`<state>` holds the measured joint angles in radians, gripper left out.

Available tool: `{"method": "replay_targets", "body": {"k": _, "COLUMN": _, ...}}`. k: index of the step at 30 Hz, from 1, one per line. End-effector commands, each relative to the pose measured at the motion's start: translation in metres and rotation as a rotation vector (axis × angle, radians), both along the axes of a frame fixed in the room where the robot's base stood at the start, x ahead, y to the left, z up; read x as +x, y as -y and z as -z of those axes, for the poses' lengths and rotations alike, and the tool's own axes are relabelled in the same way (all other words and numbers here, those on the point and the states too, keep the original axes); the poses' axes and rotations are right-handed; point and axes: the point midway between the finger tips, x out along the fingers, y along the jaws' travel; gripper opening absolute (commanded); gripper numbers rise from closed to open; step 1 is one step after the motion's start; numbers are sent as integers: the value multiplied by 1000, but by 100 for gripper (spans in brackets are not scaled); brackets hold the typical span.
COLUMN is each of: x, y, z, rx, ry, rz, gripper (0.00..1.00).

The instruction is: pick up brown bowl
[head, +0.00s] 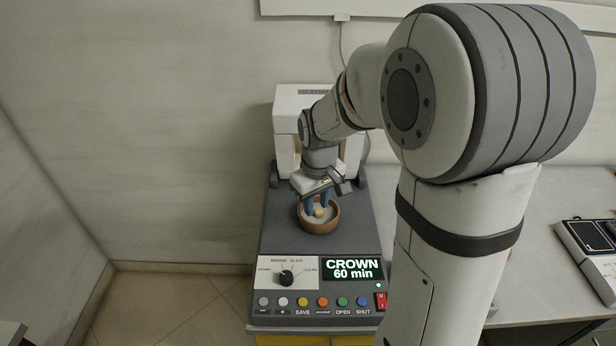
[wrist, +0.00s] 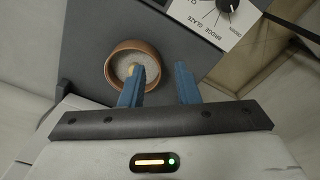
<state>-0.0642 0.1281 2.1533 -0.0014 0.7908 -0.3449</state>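The brown bowl (head: 321,229) sits upright on the dark top of a machine, with pale grainy contents and a small yellowish piece inside. In the wrist view the bowl (wrist: 112,82) is left of centre. My gripper (head: 319,204) is open, with its blue fingers pointing down at the bowl. In the wrist view my gripper (wrist: 159,68) has its left finger over the bowl's inside and its right finger outside, with the right rim showing between them. The left finger hides part of the rim and contents. I cannot tell whether the fingertips are below the rim.
The machine (head: 255,240) has a front panel with a knob (head: 287,278), a lit display (head: 352,268) and several coloured buttons. Its white upright housing (head: 290,108) stands just behind the bowl. A dark device (head: 590,240) lies at the right on the pale counter (head: 510,225).

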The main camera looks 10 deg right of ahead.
Motion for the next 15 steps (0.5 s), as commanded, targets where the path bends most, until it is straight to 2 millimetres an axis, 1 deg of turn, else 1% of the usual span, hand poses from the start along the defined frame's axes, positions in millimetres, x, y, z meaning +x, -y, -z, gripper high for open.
{"method": "replay_targets", "body": {"k": 1, "x": 12, "y": -3, "z": 1, "rx": -2, "ry": -17, "rz": -30, "gripper": 29}}
{"method": "replay_targets", "body": {"k": 3, "x": 27, "y": -6, "z": 9, "rx": -5, "ry": -33, "rz": -72, "gripper": 29}}
{"method": "replay_targets", "body": {"k": 6, "x": 43, "y": -10, "z": 20, "rx": -7, "ry": -50, "rz": -121, "gripper": 29}}
{"method": "replay_targets", "body": {"k": 10, "x": 56, "y": -14, "z": 32, "rx": -9, "ry": -62, "rz": -163, "gripper": 29}}
{"method": "replay_targets", "body": {"k": 15, "x": 61, "y": -15, "z": 44, "rx": -10, "ry": -73, "rz": -183, "gripper": 29}}
